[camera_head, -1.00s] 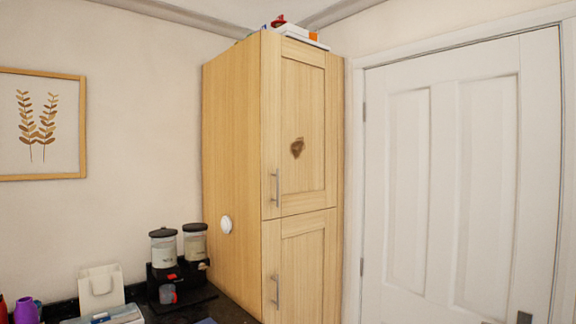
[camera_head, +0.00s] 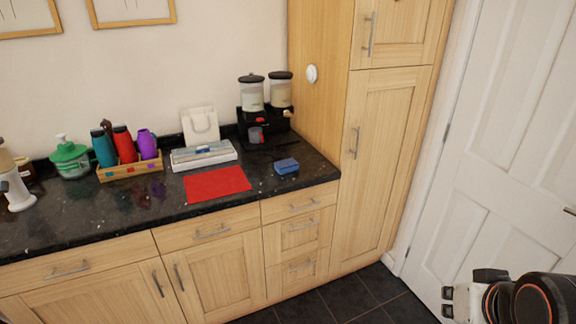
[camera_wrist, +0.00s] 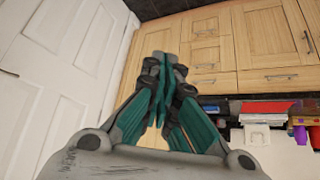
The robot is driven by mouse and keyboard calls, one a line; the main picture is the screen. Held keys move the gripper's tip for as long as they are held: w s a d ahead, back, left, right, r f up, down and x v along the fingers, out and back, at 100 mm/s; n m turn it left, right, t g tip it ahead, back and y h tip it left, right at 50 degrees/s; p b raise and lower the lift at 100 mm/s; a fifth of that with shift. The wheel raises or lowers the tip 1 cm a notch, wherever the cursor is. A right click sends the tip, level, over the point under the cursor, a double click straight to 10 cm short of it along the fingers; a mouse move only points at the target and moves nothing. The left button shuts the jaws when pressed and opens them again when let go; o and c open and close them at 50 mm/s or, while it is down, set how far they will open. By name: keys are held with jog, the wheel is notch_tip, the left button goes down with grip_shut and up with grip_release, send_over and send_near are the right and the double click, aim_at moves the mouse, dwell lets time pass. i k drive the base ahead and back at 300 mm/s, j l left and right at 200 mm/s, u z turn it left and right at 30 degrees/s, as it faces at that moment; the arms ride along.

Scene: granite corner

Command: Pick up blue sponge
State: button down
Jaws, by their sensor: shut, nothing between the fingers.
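A small blue sponge (camera_head: 286,166) lies on the dark granite counter (camera_head: 318,174), near its right end, to the right of a red mat and in front of a black dispenser stand. In the wrist view my gripper (camera_wrist: 166,58) is shut and empty, with its teal fingers together. The cabinet fronts and the counter show beyond it. In the head view part of my arm shows at the lower right, well away from the sponge.
A red mat (camera_head: 217,184), a white and grey box (camera_head: 204,155), the dispenser stand (camera_head: 264,126) and a wooden caddy of bottles (camera_head: 130,170) stand on the counter. A tall cabinet (camera_head: 392,140) borders its right end. A white door (camera_head: 505,150) is at right. Dark floor lies in front.

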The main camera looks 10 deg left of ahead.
aim_at(289, 164)
jog(key=i+j, duration=0.35)
jog(key=i, duration=0.15)
jog(key=i+j, duration=0.65)
jog(key=i, duration=0.3)
jog(key=i+j, duration=0.35)
jog(key=i, duration=0.15)
jog(key=j+u, duration=0.05)
